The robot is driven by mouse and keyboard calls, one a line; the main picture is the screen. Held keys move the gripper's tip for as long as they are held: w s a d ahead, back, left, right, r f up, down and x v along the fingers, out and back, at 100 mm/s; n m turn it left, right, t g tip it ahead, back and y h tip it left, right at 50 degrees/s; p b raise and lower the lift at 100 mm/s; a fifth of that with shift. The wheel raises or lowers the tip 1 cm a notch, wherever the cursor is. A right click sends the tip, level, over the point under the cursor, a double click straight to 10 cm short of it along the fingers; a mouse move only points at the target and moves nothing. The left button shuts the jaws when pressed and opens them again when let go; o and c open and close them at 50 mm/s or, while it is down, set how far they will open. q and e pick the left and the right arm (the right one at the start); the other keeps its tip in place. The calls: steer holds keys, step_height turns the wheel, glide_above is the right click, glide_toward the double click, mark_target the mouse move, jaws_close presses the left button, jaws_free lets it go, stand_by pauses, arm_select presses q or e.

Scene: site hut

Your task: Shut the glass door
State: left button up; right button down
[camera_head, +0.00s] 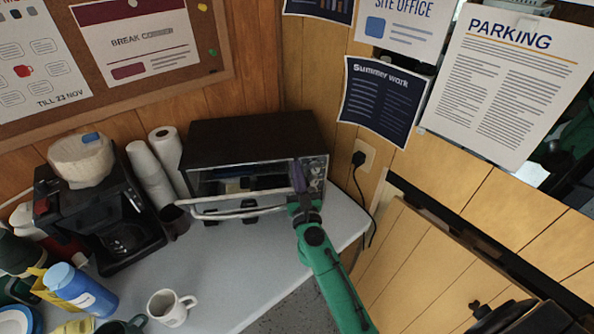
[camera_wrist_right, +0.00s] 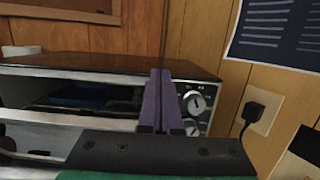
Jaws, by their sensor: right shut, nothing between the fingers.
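A black toaster oven (camera_head: 250,138) stands on the grey counter against the wood wall. Its glass door (camera_head: 225,205) is partly open, tilted down and out at the front, with a pale bar handle along its edge. In the right wrist view the door's light edge (camera_wrist_right: 50,119) lies below the oven's dark opening. My right gripper (camera_head: 298,176) is shut and empty, in front of the oven's right side near the knobs (camera_wrist_right: 194,103) and the handle's right end. Its purple fingers (camera_wrist_right: 160,98) hide part of the oven front; I cannot tell whether they touch. My left gripper is not in view.
A coffee maker (camera_head: 100,215) and paper rolls (camera_head: 150,172) stand left of the oven. A white mug (camera_head: 171,307) and blue bottle (camera_head: 80,288) are nearer the front. A plug and cord (camera_head: 360,160) hang at right.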

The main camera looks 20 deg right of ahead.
stand_by(0.8)
steer(key=b+v, duration=0.6)
steer(key=v, duration=0.8)
steer(key=shift+s+f, duration=0.2)
steer(key=shift+s, duration=0.05)
